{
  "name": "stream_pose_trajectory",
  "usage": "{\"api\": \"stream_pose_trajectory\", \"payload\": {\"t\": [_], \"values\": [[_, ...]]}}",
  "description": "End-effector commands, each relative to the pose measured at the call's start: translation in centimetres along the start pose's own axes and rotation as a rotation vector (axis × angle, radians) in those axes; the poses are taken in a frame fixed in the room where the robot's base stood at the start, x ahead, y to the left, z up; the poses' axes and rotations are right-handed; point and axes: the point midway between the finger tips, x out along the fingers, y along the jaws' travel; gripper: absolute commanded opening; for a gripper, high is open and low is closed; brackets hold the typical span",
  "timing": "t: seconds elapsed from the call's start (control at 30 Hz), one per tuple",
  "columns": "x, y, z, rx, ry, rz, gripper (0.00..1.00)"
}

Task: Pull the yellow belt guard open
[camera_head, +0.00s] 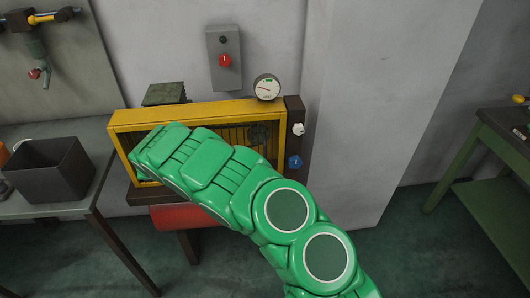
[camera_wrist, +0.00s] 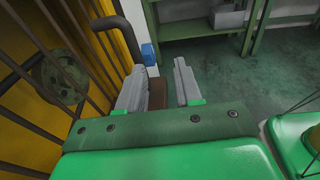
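The yellow belt guard (camera_head: 205,110) is a framed panel with dark bars on the front of the machine by the wall. It appears closed. In the wrist view its yellow face and bars (camera_wrist: 75,45) fill the left side, with a round pulley (camera_wrist: 58,78) behind the bars. A dark bent handle (camera_wrist: 127,33) stands out from the guard, beyond my left finger. My gripper (camera_wrist: 159,76) is open, its two grey fingers apart, close in front of the guard. The handle does not appear to be between them. In the head view my arm hides the gripper and the guard's lower middle.
White (camera_head: 298,129) and blue (camera_head: 294,162) knobs sit on the machine's right post. A gauge (camera_head: 267,87) and a red-button box (camera_head: 224,60) are above. A table with a dark bin (camera_head: 48,170) is left; a green bench (camera_head: 470,150) is right. Floor between is clear.

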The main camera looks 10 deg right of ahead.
Motion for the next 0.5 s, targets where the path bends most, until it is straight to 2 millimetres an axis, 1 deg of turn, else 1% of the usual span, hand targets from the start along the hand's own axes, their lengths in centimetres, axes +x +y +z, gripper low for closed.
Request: {"api": "stream_pose_trajectory", "payload": {"t": [0.1, 0.23, 0.37, 0.5], "values": [[-1.1, 1.3, 0.0, -0.019, -0.072, 0.060, 0.34], [-1.9, 2.1, 0.4, -0.024, -0.120, 0.102, 0.34], [-1.9, 2.4, 0.5, -0.025, -0.134, 0.110, 0.34], [-1.0, 2.4, 0.7, -0.026, -0.135, 0.109, 0.34]]}}
